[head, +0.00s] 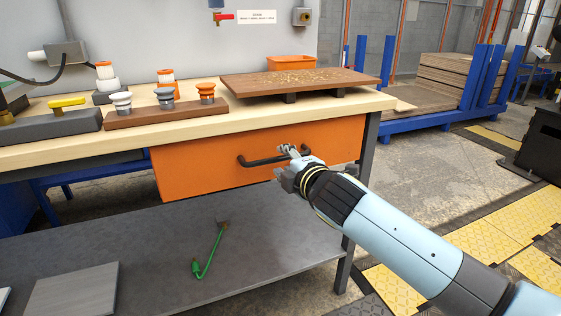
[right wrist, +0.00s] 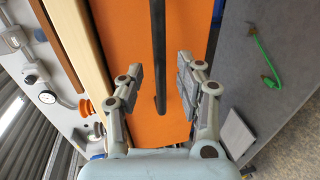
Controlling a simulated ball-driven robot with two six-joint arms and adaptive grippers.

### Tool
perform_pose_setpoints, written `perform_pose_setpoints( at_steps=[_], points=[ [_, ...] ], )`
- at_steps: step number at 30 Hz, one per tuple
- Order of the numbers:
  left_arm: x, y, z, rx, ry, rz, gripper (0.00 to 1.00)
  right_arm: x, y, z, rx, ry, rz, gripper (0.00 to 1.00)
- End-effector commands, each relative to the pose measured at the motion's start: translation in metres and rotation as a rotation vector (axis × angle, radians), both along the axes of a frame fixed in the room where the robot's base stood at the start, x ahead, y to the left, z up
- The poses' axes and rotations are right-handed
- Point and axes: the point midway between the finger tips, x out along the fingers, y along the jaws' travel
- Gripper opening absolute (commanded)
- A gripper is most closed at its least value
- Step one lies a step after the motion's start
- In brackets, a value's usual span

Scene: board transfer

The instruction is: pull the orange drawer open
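The orange drawer (head: 205,170) sits under the wooden worktop, its front close below the worktop edge, and looks shut. Its dark bar handle (head: 262,161) runs across the front. My right gripper (head: 285,163) is at the right part of the handle, with its fingers spread. In the right wrist view the handle (right wrist: 159,50) runs between the two open fingers of the gripper (right wrist: 162,82), with a gap on each side. The orange drawer front (right wrist: 185,30) lies behind it. My left gripper is in neither view.
On the worktop (head: 50,152) stand a brown board (head: 300,82), an orange bin (head: 291,62) and several knobs and fittings. A grey lower shelf (head: 150,245) holds a green tool (head: 208,255) and a grey plate (head: 75,290). A dark table leg (head: 346,250) stands near my right arm.

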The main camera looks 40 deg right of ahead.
Motion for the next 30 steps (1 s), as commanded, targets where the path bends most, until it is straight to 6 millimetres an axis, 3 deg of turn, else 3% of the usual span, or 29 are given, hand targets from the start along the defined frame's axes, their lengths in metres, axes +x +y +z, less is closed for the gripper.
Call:
perform_pose_setpoints(
  at_steps=[6, 16, 25, 30],
  points=[
    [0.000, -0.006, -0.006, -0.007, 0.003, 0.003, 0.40, 0.026, -0.006, -0.006, 0.000, 0.001, -0.001, 0.36],
    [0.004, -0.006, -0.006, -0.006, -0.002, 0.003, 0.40, 0.030, -0.007, -0.007, 0.001, 0.001, 0.000, 0.36],
    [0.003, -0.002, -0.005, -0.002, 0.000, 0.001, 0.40, 0.030, -0.007, -0.007, 0.001, 0.001, 0.000, 0.00],
    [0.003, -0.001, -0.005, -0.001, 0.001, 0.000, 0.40, 0.030, -0.007, -0.007, 0.001, 0.001, 0.000, 0.00]
  ],
)
